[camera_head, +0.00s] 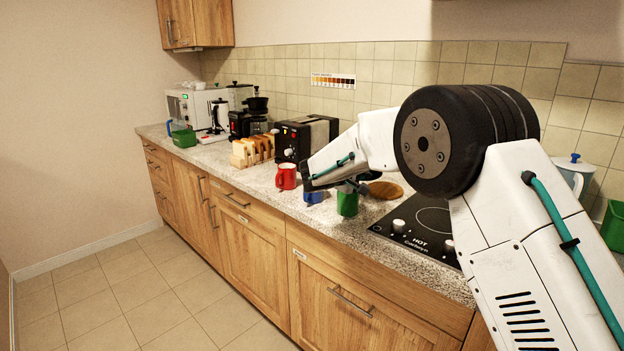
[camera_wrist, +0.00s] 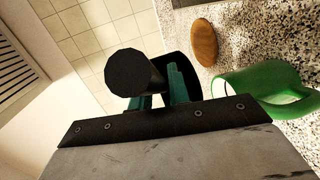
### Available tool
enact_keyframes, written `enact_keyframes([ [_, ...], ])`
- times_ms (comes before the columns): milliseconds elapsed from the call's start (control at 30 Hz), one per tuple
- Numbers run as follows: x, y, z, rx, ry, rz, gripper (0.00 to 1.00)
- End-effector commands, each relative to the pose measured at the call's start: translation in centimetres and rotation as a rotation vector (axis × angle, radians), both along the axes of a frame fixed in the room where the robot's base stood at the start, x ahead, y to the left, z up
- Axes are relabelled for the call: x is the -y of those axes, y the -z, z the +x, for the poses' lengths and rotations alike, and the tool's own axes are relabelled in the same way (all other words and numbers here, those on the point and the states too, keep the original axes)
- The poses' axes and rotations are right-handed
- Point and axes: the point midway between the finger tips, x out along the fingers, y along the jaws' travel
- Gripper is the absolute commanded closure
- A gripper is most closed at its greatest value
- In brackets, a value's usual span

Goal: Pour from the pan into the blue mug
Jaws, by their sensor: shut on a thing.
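The blue mug (camera_head: 314,196) stands on the counter in the head view, partly covered by my arm's end just above it. My gripper (camera_wrist: 156,92) shows in the wrist view with its teal fingers shut on the black handle (camera_wrist: 132,72) of the pan. A small part of the dark pan body (camera_wrist: 183,63) shows behind the fingers; its inside and contents are hidden. In the head view my gripper (camera_head: 350,186) is over the counter by the mugs, and I cannot make out the pan there. The blue mug is not distinguishable in the wrist view.
A green mug (camera_head: 347,204) stands right of the blue mug, close to my gripper; a red mug (camera_head: 286,176) stands left. A round wooden board (camera_head: 386,190), a hob (camera_head: 420,226), a toaster (camera_head: 305,138) and a toast rack (camera_head: 252,150) are nearby. The counter's front edge is close.

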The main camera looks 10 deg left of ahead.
Motion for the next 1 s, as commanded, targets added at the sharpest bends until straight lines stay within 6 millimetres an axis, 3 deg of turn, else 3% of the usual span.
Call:
enact_keyframes([
  [600, -2.6, -1.2, 0.3, 0.002, 0.013, -0.348, 1.0],
  [1000, -3.8, -1.9, 0.3, -0.001, 0.018, -0.476, 1.0],
])
